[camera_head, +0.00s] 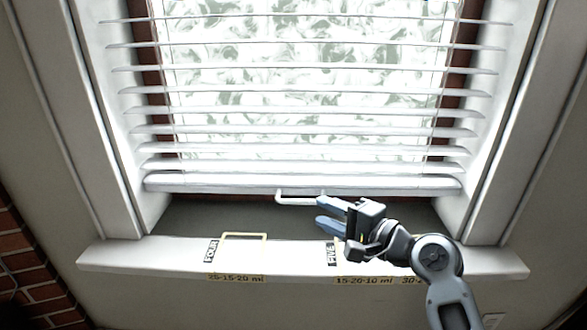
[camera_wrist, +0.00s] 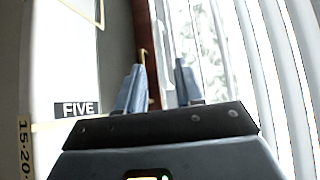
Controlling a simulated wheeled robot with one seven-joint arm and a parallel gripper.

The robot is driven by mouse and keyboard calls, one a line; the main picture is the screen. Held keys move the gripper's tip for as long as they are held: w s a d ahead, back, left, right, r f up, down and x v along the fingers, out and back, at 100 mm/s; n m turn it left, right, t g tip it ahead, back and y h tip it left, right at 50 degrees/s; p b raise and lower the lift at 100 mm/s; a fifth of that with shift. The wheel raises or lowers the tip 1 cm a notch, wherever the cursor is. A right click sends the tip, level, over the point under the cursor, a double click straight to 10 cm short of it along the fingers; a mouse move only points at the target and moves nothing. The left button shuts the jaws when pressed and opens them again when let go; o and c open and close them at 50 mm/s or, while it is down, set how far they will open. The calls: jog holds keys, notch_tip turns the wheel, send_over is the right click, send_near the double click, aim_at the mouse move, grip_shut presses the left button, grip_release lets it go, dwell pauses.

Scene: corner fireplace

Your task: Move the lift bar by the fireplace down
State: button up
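The lift bar (camera_head: 296,201) is a thin white U-shaped handle at the lower edge of the blind's bottom rail (camera_head: 230,186), near its middle. The white slatted blind (camera_head: 300,125) hangs over the window, its rail a little above the sill. My gripper (camera_head: 318,210) is at the right end of the bar, pointing left, with its two blue fingers apart. The upper fingertip is close to or overlaps the bar's right end; I cannot tell whether they touch. In the wrist view the fingers (camera_wrist: 160,82) are also apart, and I see no bar clearly held between them.
The white sill (camera_head: 150,255) runs below the blind, with labels such as FOUR (camera_head: 212,251) and FIVE (camera_wrist: 78,109). A yellow outlined frame (camera_head: 243,236) lies on it. White window casings stand at both sides. A brick wall (camera_head: 30,265) is at lower left.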

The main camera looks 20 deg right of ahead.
aim_at(301, 200)
jog(key=x, duration=0.7)
jog(key=shift+w+a+f+b, duration=0.1)
jog(key=shift+w+a+b, duration=0.05)
jog(key=shift+w+b, duration=0.2)
grip_shut()
dwell(0.5)
